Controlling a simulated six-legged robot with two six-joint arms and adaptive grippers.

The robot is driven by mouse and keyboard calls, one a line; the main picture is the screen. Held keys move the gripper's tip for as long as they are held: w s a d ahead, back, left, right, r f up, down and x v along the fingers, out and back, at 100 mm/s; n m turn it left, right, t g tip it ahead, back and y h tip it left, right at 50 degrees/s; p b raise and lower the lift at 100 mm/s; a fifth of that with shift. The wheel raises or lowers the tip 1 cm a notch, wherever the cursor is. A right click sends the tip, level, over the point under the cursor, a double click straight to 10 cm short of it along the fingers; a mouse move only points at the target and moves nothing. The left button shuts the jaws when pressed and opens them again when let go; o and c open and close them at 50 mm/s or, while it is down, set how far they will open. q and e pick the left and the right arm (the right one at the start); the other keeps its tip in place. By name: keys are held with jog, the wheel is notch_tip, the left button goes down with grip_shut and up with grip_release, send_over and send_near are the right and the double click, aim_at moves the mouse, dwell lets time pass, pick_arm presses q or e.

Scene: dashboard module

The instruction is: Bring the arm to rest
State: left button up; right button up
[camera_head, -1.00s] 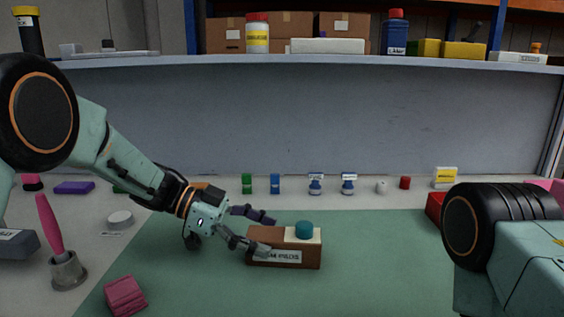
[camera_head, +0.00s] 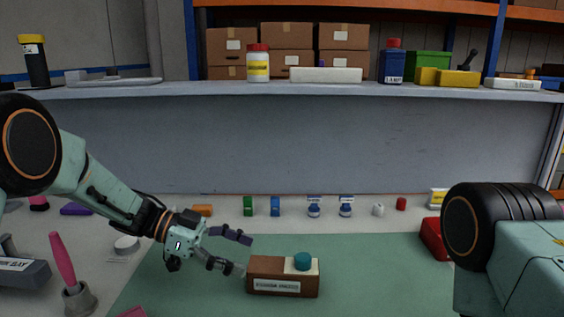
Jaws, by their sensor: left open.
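My left arm comes in from the left over the green mat (camera_head: 200,295). Its gripper (camera_head: 246,254) is open and empty, its fingers pointing right. The fingertips are just left of and above a brown box module (camera_head: 262,270) with a white label, a cream section and a teal round knob (camera_head: 302,262). The lower fingertip is close to the box's left end; I cannot tell whether they touch. On the right, part of my right arm shows, but its gripper is out of view.
Small items line the mat's back edge: a green block (camera_head: 248,206), a blue block (camera_head: 275,207), two blue-and-white bottles (camera_head: 314,208) and a red piece (camera_head: 401,204). A pink-handled tool (camera_head: 63,260) stands in a holder at left. A shelf (camera_head: 340,91) spans the back.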

pick_arm(q)
jog(key=shift+s+d+r+n+t+p, duration=0.2)
jog(key=shift+d+r+n+t+p, duration=0.35)
jog(key=shift+p, duration=0.5)
jog(key=shift+s+d+r+n+t+h+p, duration=0.25)
jog(key=shift+n+h+p, duration=0.35)
jog(key=shift+p, duration=0.4)
jog(key=shift+s+d+r+n+t+p, duration=0.15)
jog(key=shift+d+n+t+p, duration=0.3)
jog(key=shift+n+p, duration=0.45)
jog(key=s+n+t+y+p, duration=0.1)
jog(key=n+p, duration=0.1)
jog(key=p, duration=0.1)
jog(key=s+n+t+y+p, duration=0.1)
jog(key=s+n+t+p, duration=0.1)
jog(key=n+p, duration=0.1)
jog(key=s+a+n+t+y+p, duration=0.1)
jog(key=n+p, duration=0.1)
jog(key=p, duration=0.3)
jog(key=shift+s+f+t, duration=0.25)
jog(key=shift+s+t, duration=0.1)
jog(key=shift+s, duration=0.05)
jog(key=shift+f+n, duration=0.1)
jog(key=shift+n, duration=0.15)
jog(key=shift+a+f, duration=0.1)
jog(key=shift+a, duration=0.05)
